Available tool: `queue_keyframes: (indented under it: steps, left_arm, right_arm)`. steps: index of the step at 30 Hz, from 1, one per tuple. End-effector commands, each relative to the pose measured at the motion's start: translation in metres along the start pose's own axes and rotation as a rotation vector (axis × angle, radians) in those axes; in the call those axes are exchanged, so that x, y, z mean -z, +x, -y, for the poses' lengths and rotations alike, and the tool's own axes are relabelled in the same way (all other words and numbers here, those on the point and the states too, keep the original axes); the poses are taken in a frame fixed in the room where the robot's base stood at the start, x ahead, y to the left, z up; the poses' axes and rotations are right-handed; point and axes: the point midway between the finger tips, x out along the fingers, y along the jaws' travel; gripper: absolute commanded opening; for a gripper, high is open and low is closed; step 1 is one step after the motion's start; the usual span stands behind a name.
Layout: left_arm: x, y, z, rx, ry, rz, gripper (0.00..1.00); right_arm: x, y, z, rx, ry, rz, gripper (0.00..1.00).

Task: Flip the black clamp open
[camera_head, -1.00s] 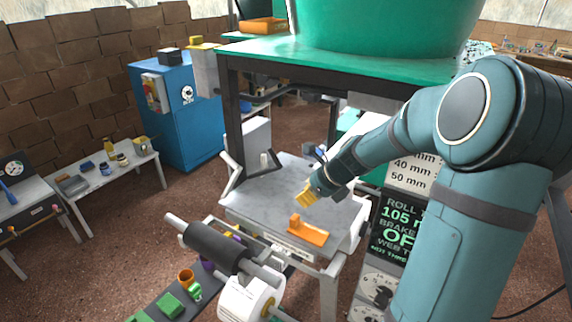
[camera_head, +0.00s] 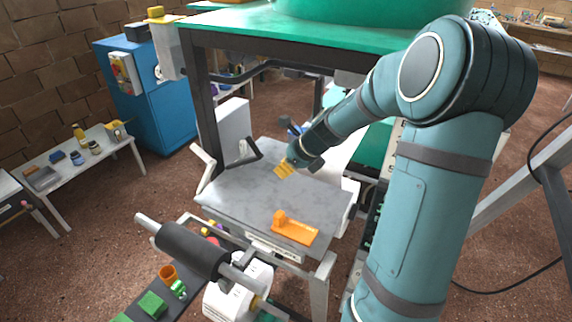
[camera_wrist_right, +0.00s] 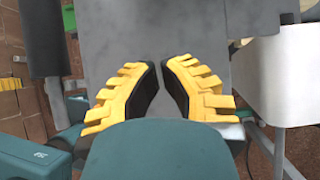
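A black angled lever, which looks like the black clamp (camera_head: 246,154), stands at the back left of the grey table (camera_head: 225,195), beside a white upright panel. My right gripper (camera_head: 284,168) has yellow ribbed fingers and is above the back middle of this table, to the right of the black lever and apart from it. In the right wrist view my right gripper (camera_wrist_right: 160,64) is empty, its two fingertips close together with a narrow gap between them. I cannot make out the lever clearly in that view. My left gripper is not in view.
An orange piece (camera_head: 294,229) lies near the table's front edge. A pale angled handle (camera_head: 206,165) sticks up at the left edge. A dark roller (camera_head: 190,249) is in front. A green-topped frame (camera_head: 290,30) stands over the table's back. The table's middle is bare.

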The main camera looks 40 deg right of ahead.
Motion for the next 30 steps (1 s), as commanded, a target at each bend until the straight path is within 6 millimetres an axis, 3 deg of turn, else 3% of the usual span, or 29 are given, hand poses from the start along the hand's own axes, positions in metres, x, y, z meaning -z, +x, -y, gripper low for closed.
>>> queue_keyframes:
  steps: [1, 10, 12, 18, 30]
  left_arm:
    - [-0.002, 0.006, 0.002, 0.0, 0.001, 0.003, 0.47]
    - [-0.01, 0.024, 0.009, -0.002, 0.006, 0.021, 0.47]
    - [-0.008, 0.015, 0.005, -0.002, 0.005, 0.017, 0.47]
    - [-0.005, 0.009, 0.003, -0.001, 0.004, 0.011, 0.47]
    - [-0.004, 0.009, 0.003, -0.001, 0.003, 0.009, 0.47]
  right_arm:
    - [0.003, 0.014, -0.001, -0.004, -0.001, -0.002, 0.0]
    - [0.003, 0.072, -0.001, -0.003, 0.0, -0.002, 0.0]
    - [-0.015, 0.059, 0.0, 0.0, -0.005, 0.002, 0.0]
    - [-0.034, 0.052, 0.0, 0.0, -0.003, 0.001, 0.0]
    - [-0.037, 0.051, 0.0, -0.001, 0.0, 0.0, 0.0]
